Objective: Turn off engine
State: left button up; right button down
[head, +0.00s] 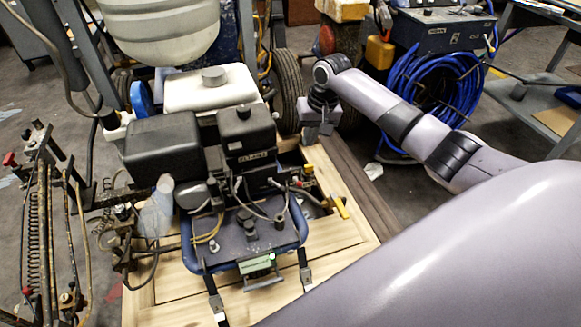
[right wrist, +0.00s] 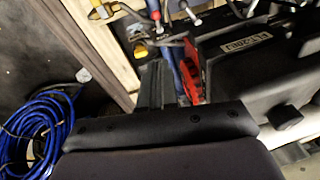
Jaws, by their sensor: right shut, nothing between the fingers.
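The engine (head: 240,140) is a black block with a white-lettered label, a black box-shaped cover on its left and a white tank (head: 210,88) behind it. It sits on a wooden-framed base. A yellow lever (head: 340,207) and small red parts are at its right side; no engine switch can be made out for certain. My right gripper (head: 309,140) points down, shut and empty, just right of the engine, apart from it in the picture. In the right wrist view the engine (right wrist: 265,65) is at the right, with a red part (right wrist: 193,75) beside its label. My left gripper is not in view.
A wooden board (head: 340,245) frames the engine's base. Wheels and a large pale tank (head: 160,25) stand behind. A spring and hose assembly (head: 45,220) is at the left.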

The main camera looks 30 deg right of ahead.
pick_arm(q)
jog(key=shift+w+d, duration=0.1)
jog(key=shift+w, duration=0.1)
pick_arm(e)
jog(key=shift+w+d+r, duration=0.25)
jog(key=shift+w+r, duration=0.1)
jog(key=b, duration=0.4)
send_over(298, 181)
jog(key=w+d, duration=0.2)
jog(key=s+d+f+x, duration=0.1)
jog(key=s+x, duration=0.1)
jog(key=x, duration=0.8)
jog(key=shift+s+a+f, duration=0.25)
jog(key=shift+s+f, duration=0.45)
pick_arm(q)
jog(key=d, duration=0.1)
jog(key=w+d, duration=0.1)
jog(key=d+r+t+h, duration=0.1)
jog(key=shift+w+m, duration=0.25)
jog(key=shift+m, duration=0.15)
pick_arm(e)
jog(key=shift+s+a+f, duration=0.25)
jog(key=shift+s+f, duration=0.1)
jog(key=shift+f, duration=0.1)
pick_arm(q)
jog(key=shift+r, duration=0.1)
